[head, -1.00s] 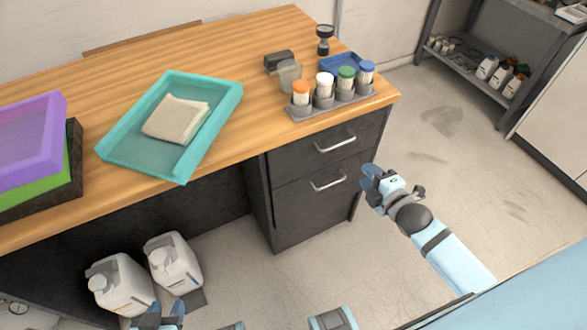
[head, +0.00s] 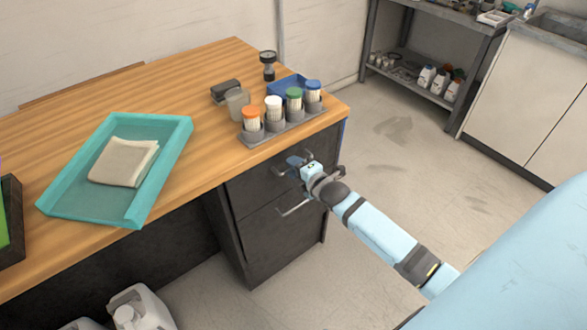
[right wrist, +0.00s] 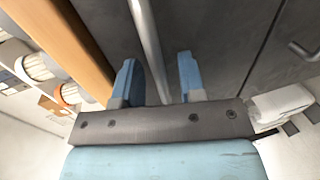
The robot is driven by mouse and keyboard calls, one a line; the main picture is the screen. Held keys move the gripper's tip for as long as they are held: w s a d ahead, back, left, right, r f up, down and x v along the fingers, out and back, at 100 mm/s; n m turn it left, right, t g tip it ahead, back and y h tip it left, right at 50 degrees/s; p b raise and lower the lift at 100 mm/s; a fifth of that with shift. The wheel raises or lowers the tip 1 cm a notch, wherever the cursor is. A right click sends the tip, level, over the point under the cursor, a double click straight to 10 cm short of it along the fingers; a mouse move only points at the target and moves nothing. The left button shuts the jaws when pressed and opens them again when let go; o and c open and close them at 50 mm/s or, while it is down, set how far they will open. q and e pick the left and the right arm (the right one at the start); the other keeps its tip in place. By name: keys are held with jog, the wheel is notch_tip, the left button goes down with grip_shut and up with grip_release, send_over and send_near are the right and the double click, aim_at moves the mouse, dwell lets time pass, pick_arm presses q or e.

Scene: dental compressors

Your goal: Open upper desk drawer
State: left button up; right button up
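The desk's upper drawer (head: 250,192) has a dark front and looks closed. Its metal bar handle (right wrist: 150,45) runs between the two blue fingers of my right gripper (right wrist: 157,80) in the right wrist view. The fingers are apart, with a gap beside the bar, so the gripper is open around the handle. In the head view my right gripper (head: 297,166) is at the upper drawer front and covers part of the handle. The lower drawer (head: 265,245) below has a similar handle (head: 293,208). My left gripper is not in view.
On the wooden desk (head: 200,80) stand a grey rack (head: 285,127) with several capped containers near the edge above the drawers, and a teal tray (head: 60,205) with folded cloth. White jugs (head: 140,308) stand on the floor at left. Floor right of the desk is clear.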

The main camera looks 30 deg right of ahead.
jog(key=shift+w, duration=0.3)
grip_shut()
jog(key=shift+s, duration=0.15)
pick_arm(q)
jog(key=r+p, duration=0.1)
jog(key=p, duration=0.2)
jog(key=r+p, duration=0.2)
jog(key=p, duration=0.1)
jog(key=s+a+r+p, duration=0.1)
jog(key=p, duration=0.3)
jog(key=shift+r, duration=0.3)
pick_arm(e)
jog(key=f+v, duration=0.2)
jog(key=v, duration=0.9)
jog(key=s+f+v, duration=0.1)
jog(key=f+v, duration=0.1)
jog(key=v, duration=1)
jog(key=shift+s+f, duration=0.3)
jog(key=shift+f, duration=0.1)
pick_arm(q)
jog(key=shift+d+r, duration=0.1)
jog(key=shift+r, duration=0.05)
pick_arm(e)
jog(key=shift+a, duration=0.1)
